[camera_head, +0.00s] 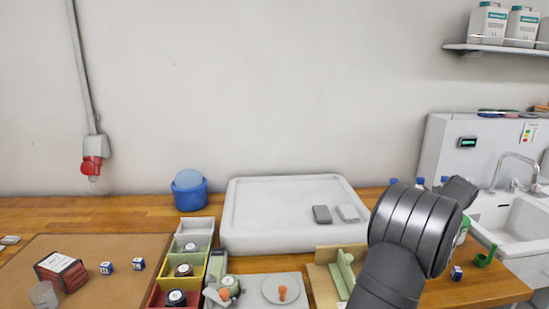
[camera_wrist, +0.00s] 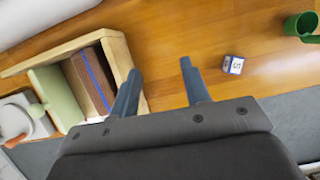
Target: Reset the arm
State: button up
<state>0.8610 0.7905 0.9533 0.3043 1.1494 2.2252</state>
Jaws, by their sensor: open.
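My gripper (camera_wrist: 157,88) shows in the wrist view, with its two fingers apart and nothing between them but the wooden table top beyond. Its left finger appears in front of the edge of a wooden box (camera_wrist: 124,62), and I cannot tell whether they touch. In the head view my dark arm stands at the right, and the fingers are hidden there. The wooden box also shows in the head view (camera_head: 318,282), partly behind my arm.
A small white-and-blue cube (camera_wrist: 233,65) lies right of the fingers, near a green cup (camera_wrist: 299,24). A white tray (camera_head: 240,232) holds two small blocks. Coloured bins (camera_head: 196,226) stand left of it. A sink (camera_head: 492,220) is at the right.

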jog(key=w+a+n+y, duration=0.1)
jog(key=w+a+n, duration=0.2)
jog(key=a, duration=1)
jog(key=w+a+n+y, duration=0.1)
jog(key=w+a+n, duration=0.2)
jog(key=w+a, duration=0.4)
jog(key=w+a+n+g+y, duration=0.1)
jog(key=w+a+n, duration=0.2)
jog(key=a, duration=1.7)
jog(key=shift+w+a, duration=0.15)
jog(key=shift+w, duration=0.65)
jog(key=shift+w+a, duration=0.1)
jog(key=shift+w, duration=0.7)
jog(key=shift+a+n, duration=0.3)
jog(key=shift+a, duration=0.4)
jog(key=s+d+m, duration=0.2)
jog(key=d, duration=0.8)
jog(key=s+d+m+h, duration=0.1)
jog(key=s+d+m, duration=0.1)
jog(key=d, duration=0.9)
jog(key=shift+s+d+m+t, duration=0.15)
jog(key=shift+d+m+t, duration=0.1)
jog(key=shift+m+t, duration=0.05)
jog(key=shift+a, duration=0.1)
